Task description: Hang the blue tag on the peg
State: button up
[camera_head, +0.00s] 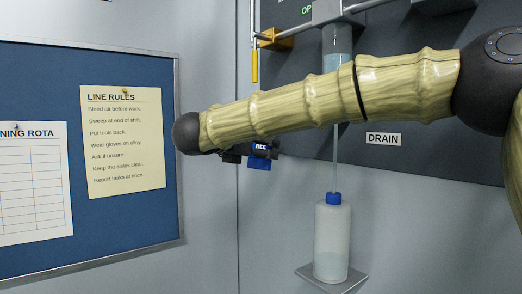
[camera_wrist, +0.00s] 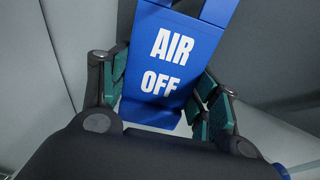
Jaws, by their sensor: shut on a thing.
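The blue tag with white "AIR OFF" lettering (camera_wrist: 197,60) fills the upper middle of the wrist view. It sits between the green-padded fingers of my gripper (camera_wrist: 165,95). My gripper is shut on it. In the head view my gripper (camera_head: 240,152) shows small and dark under the end of my arm, with part of the blue tag (camera_head: 258,164) below it. My arm hides much of the wall behind. I cannot make out a peg for certain in either view.
A blue noticeboard (camera_head: 120,65) with paper sheets hangs at left. A dark panel (camera_head: 430,150) with a "DRAIN" label is behind my arm. A blue-capped bottle (camera_head: 332,235) stands on a small shelf (camera_head: 350,283). A brass valve with yellow handle (camera_head: 255,66) is above my arm.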

dwell(0.3)
jog(key=o, duration=1.1)
jog(key=shift+a, duration=0.1)
